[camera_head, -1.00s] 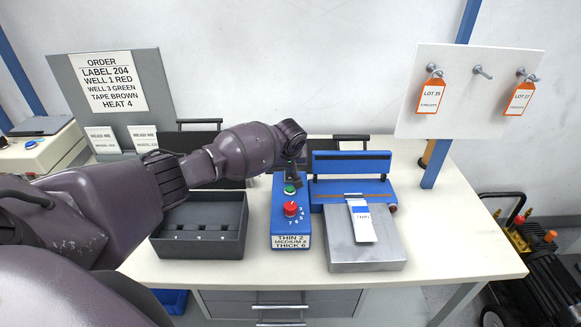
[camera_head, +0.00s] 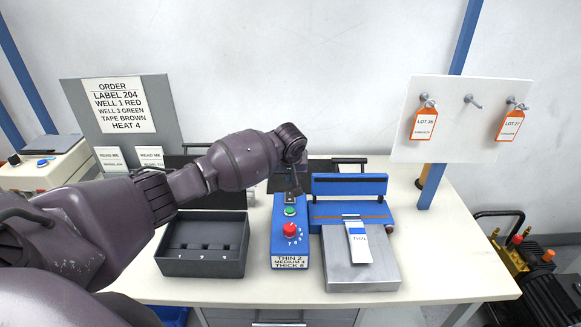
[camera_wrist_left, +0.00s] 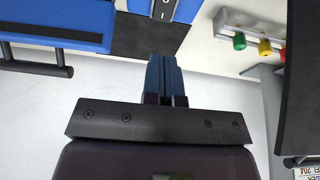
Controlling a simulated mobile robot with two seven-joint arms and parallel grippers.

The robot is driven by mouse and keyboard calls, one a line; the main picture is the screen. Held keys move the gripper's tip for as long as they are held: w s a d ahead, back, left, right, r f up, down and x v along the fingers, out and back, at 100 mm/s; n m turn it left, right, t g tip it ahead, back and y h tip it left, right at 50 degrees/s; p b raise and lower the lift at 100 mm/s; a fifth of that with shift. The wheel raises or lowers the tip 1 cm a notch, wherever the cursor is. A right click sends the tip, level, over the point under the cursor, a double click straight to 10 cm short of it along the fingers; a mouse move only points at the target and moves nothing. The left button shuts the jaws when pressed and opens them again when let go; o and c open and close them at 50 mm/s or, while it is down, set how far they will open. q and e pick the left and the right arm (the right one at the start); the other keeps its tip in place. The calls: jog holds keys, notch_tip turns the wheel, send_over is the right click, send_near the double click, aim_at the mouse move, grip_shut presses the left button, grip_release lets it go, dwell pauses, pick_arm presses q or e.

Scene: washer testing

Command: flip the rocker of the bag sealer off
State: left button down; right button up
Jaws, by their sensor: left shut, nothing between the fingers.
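The bag sealer's blue control box (camera_head: 290,245) has a red knob (camera_head: 290,231), a green button (camera_head: 290,211) and a small black rocker switch (camera_head: 290,198) at its far end. The sealer's blue bar and metal bed (camera_head: 361,268) stand to its right. In the left wrist view, part of the black rocker plate (camera_wrist_left: 164,10) with I and O marks shows at the top edge. My left gripper (camera_wrist_left: 165,62) is shut and empty, its fingertips just short of the box's edge in that picture. In the head view my left gripper (camera_head: 296,186) hangs over the box's far end. My right gripper is not in view.
A dark tray with wells (camera_head: 203,255) sits left of the box. A white label strip (camera_head: 359,243) lies on the sealer's bed. A pegboard (camera_head: 460,120) with orange lot tags stands at the back right. The white table's right part is clear.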

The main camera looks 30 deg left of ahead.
pick_arm(q)
jog(key=shift+s+d+v, duration=0.1)
jog(key=shift+s+v, duration=0.05)
jog(key=shift+v, duration=1.1)
jog(key=shift+s+d+v, duration=0.15)
jog(key=shift+v, duration=1.1)
jog(key=shift+f, duration=0.15)
jog(key=w+d+r+m+t+h, duration=0.2)
jog(key=w+d+r+m+t, duration=0.35)
jog(key=m, duration=0.25)
jog(key=s+d+f+m+t+h, duration=0.3)
jog(key=s+d+f+m+t, duration=0.15)
jog(key=d, duration=0.25)
jog(key=s+a+f+n+y, duration=0.1)
jog(key=s+f, duration=0.6)
jog(key=s, duration=0.4)
jog(key=s+a+f+n+g+y+b, duration=0.1)
jog(key=s+f+n, duration=0.1)
jog(key=s+f, duration=0.5)
jog(key=s+a+f+n+g+y+b, duration=0.1)
jog(key=s+f, duration=0.7)
jog(key=s, duration=0.8)
jog(key=shift+a+n, duration=0.15)
jog(key=shift+n, duration=0.4)
